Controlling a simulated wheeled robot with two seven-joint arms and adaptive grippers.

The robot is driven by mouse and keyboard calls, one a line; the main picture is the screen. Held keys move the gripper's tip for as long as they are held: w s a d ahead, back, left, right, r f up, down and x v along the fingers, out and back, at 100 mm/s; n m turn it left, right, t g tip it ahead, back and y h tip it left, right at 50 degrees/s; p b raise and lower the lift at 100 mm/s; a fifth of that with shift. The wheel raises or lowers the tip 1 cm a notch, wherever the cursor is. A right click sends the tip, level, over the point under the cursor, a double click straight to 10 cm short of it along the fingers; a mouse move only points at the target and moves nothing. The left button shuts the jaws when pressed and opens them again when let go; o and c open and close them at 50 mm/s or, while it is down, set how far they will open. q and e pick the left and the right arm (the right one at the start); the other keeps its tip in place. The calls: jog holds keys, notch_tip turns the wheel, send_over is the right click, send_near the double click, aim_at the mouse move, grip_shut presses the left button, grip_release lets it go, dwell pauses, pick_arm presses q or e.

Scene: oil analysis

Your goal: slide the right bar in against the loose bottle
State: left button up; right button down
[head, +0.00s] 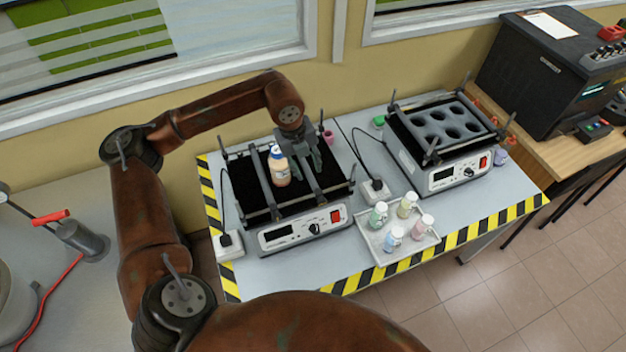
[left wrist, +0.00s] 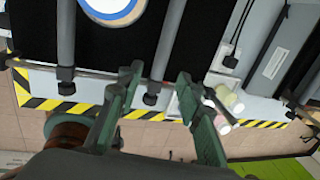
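The loose bottle (head: 279,168), with peach contents and a white-and-blue cap, stands upright on the black platform of the left shaker (head: 305,233). Its round top shows at the upper edge of the left wrist view (left wrist: 110,6). It stands close beside the left bar (head: 261,186); whether they touch I cannot tell. The right bar (head: 312,172) lies to the bottle's right with a gap between. My left gripper (head: 309,160) is open above the platform. In the left wrist view its fingertips (left wrist: 158,78) are on either side of the right bar (left wrist: 168,45). My right gripper is out of view.
A second shaker (head: 455,178) with a holed rack stands to the right. A tray (head: 376,248) with several small bottles sits at the table front. A white power box (head: 375,190) with a cable lies between the shakers. Upright posts stand at the platform corners.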

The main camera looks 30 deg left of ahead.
aim_at(313, 181)
pick_arm(q)
jog(key=f, duration=0.4)
jog(key=w+d+f, duration=0.1)
jog(key=f, duration=0.1)
jog(key=shift+f, duration=0.1)
jog(key=shift+c, duration=0.7)
grip_shut()
